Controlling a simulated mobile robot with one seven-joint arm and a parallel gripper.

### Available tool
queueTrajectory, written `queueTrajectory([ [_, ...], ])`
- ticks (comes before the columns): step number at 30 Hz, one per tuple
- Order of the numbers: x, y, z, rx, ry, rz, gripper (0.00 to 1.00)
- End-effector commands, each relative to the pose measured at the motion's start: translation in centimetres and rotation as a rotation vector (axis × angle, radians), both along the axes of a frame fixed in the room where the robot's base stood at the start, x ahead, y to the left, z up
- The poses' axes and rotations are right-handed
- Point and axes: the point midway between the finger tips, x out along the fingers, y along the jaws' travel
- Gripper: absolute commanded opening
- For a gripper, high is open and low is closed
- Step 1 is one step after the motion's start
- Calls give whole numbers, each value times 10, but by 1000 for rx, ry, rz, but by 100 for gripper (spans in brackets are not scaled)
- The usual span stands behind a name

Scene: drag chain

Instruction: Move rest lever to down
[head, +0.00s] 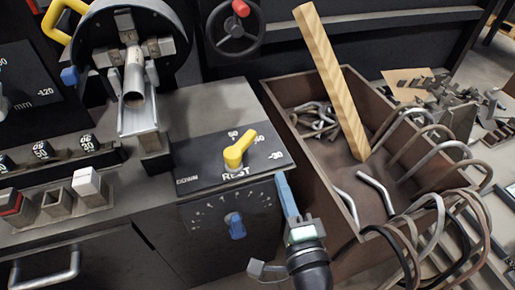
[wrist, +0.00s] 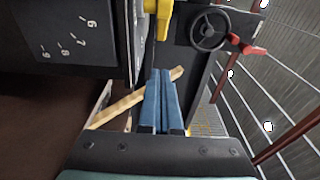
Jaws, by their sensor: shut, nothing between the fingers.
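The rest lever is a yellow handle (head: 238,150) on a dark plate (head: 200,165) marked REST on top of the machine. Its handle points to the upper right, and a label that seems to read DOWN is at the plate's left. My gripper (head: 281,177) has long blue fingers, shut and empty. It is at the machine's right front corner, to the right of and nearer than the lever, apart from it. In the wrist view the shut fingers (wrist: 164,72) point up toward a yellow part (wrist: 163,20), likely the lever, at the top edge, only partly visible.
A blue knob (head: 236,226) sits on the machine's front dial. A brown bin (head: 285,100) with bent rods and a wooden bar (head: 330,80) stands right of my gripper. A handwheel (head: 235,32) with a red knob is behind. Chuck and steel tube (head: 134,85) are at left.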

Motion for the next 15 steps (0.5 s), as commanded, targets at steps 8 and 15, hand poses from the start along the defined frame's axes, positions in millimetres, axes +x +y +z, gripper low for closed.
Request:
queueTrajectory([
  [8, 55, 8, 1, -2, -3, 2, 0],
  [15, 80, 32, 2, -1, -1, 2, 0],
])
